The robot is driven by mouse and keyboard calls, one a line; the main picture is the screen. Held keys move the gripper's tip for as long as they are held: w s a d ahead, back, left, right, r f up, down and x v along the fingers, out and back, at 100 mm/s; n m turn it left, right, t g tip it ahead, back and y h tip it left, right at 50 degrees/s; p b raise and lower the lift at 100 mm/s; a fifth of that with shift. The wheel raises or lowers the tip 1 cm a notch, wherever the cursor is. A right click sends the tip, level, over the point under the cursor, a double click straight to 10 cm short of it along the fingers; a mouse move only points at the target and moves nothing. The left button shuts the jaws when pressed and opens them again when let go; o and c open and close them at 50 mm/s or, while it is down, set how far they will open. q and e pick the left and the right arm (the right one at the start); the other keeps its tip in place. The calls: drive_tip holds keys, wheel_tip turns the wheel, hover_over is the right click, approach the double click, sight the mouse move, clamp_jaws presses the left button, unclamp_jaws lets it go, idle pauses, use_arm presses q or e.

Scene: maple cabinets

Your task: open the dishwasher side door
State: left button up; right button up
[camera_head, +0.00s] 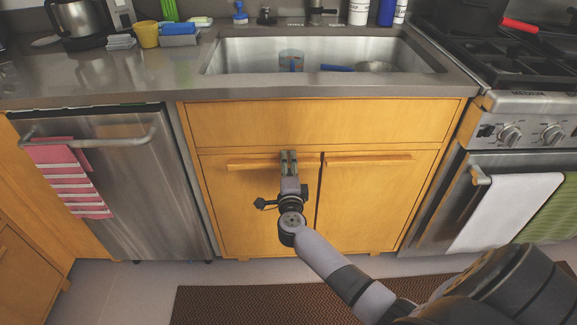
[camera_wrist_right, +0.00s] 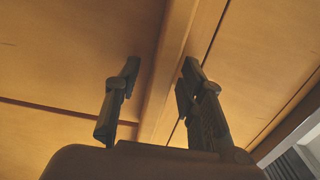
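The left cabinet door (camera_head: 232,205) under the sink stands beside the dishwasher. It looks shut or nearly so, with a narrow dark gap between it and the right door (camera_head: 370,205). A horizontal wooden bar handle (camera_head: 250,164) runs along its top. My right gripper (camera_head: 289,156) is at this handle, right of its middle. In the right wrist view the fingers of my right gripper (camera_wrist_right: 160,75) are apart, one on each side of the wooden handle bar (camera_wrist_right: 172,75). A gap shows at the left finger; contact at the right finger is unclear. My left gripper is out of view.
The steel dishwasher (camera_head: 150,190) with a striped towel (camera_head: 70,180) is at left. The stove (camera_head: 520,120) with hanging towels is at right. The sink (camera_head: 320,60) is above, and a brown mat (camera_head: 240,305) lies on the floor in front.

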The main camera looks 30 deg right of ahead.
drive_tip(key=shift+c, duration=0.3)
clamp_jaws()
idle(0.6)
